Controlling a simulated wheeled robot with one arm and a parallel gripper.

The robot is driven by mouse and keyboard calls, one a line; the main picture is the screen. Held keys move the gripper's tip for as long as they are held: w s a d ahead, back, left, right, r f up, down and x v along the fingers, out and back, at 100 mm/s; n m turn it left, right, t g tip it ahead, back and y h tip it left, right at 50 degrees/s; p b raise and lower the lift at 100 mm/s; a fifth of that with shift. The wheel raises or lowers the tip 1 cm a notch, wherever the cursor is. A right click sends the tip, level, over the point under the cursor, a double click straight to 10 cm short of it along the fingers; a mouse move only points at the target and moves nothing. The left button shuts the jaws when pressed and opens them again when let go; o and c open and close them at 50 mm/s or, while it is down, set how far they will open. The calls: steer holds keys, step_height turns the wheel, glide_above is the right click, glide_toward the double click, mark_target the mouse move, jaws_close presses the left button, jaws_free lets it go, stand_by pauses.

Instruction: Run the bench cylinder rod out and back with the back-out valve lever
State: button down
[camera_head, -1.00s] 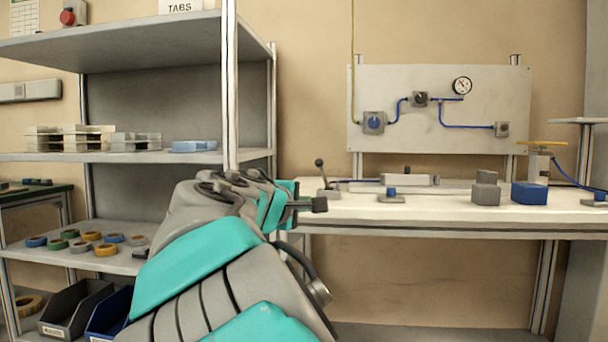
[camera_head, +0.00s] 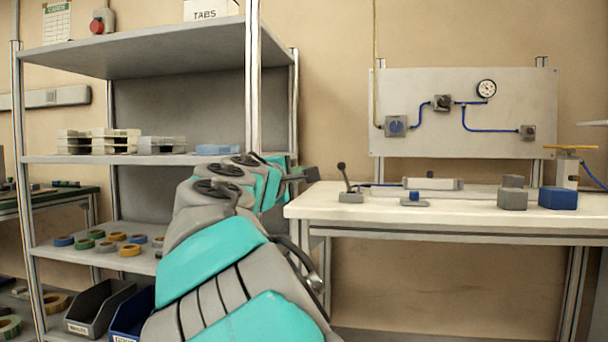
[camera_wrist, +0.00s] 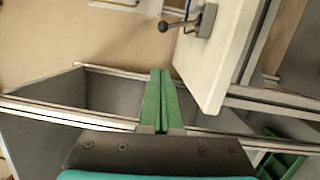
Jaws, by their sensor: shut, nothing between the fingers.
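The valve lever (camera_head: 345,180) stands on a small grey base at the left end of the white bench (camera_head: 300,205), leaning slightly left with a dark ball knob. The bench cylinder (camera_head: 432,184) lies behind it to the right, a pale block; how far its rod is out is too small to tell. My gripper (camera_head: 310,174) is left of the lever, near the bench's left end, and apart from it. In the wrist view my gripper (camera_wrist: 162,73) has its green fingers together and empty. The lever (camera_wrist: 185,27) shows beyond the fingertips there, its knob to the left.
A grey shelf unit (camera_head: 180,60) stands left, close to my arm. Grey and blue blocks (camera_head: 558,198) and a small blue-topped piece (camera_head: 414,198) sit on the bench. A wall panel (camera_head: 465,140) with gauge and blue hoses is behind. Open air lies between gripper and lever.

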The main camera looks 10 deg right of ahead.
mark_target(345, 176)
steer(key=x, duration=0.7)
steer(key=shift+w+d+f, duration=0.1)
steer(key=shift+w+f, duration=0.05)
steer(key=shift+w, duration=0.05)
steer(key=d, duration=0.2)
steer(key=shift+w+d, duration=0.2)
steer(key=shift+d, duration=0.05)
steer(key=shift+w+d+r, duration=0.15)
steer(key=shift+d+r, duration=0.1)
steer(key=shift+d, duration=0.4)
